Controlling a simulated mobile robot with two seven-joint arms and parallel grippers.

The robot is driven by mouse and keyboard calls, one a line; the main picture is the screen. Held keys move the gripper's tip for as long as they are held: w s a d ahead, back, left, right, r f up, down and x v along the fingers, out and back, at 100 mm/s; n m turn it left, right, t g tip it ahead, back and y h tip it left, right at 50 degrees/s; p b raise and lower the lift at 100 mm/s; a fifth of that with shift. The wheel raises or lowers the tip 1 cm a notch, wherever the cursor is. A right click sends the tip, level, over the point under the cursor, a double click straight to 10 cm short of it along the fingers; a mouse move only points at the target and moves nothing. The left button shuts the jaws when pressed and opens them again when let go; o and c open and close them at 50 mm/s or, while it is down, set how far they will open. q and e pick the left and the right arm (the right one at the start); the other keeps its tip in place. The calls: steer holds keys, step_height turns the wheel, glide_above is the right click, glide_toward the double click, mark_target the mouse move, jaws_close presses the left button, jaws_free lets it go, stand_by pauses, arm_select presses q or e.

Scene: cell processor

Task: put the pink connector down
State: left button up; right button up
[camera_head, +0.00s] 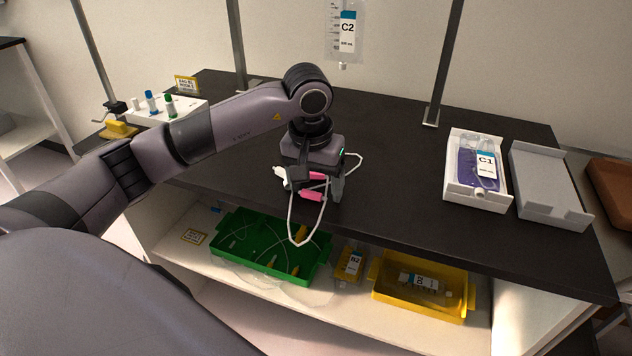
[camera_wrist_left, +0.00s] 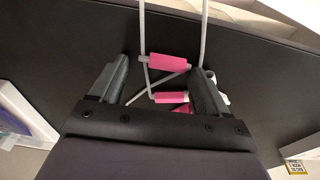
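My left gripper (camera_head: 315,188) is over the front part of the black bench top, fingers pointing down. In the left wrist view its two fingers (camera_wrist_left: 160,72) stand wide apart. One pink connector (camera_wrist_left: 168,62) lies across the space near the fingertips, with a gap at the left finger. A second pink piece (camera_wrist_left: 170,97) shows closer to the palm side of the picture. Both pink pieces, upper (camera_head: 317,176) and lower (camera_head: 312,195), also show at the gripper in the head view, partly covered. White tubing (camera_head: 291,225) loops from them past the bench's front edge. My right gripper is out of view.
A white tray with bag C1 (camera_head: 452,190) and an empty grey tray (camera_head: 545,211) stand at the right. Bag C2 (camera_head: 346,45) hangs at the back. A green bin (camera_head: 225,252) and a yellow bin (camera_head: 420,306) sit on the shelf below. The bench middle is clear.

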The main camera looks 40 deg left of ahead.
mark_target(312, 198)
arm_select(q)
steer(key=shift+r, duration=0.1)
steer(key=shift+r, duration=0.35)
step_height(312, 198, up, 11)
steer(key=s, duration=0.1)
steer(key=shift+s+d+r, duration=0.15)
steer(key=shift+s, duration=0.2)
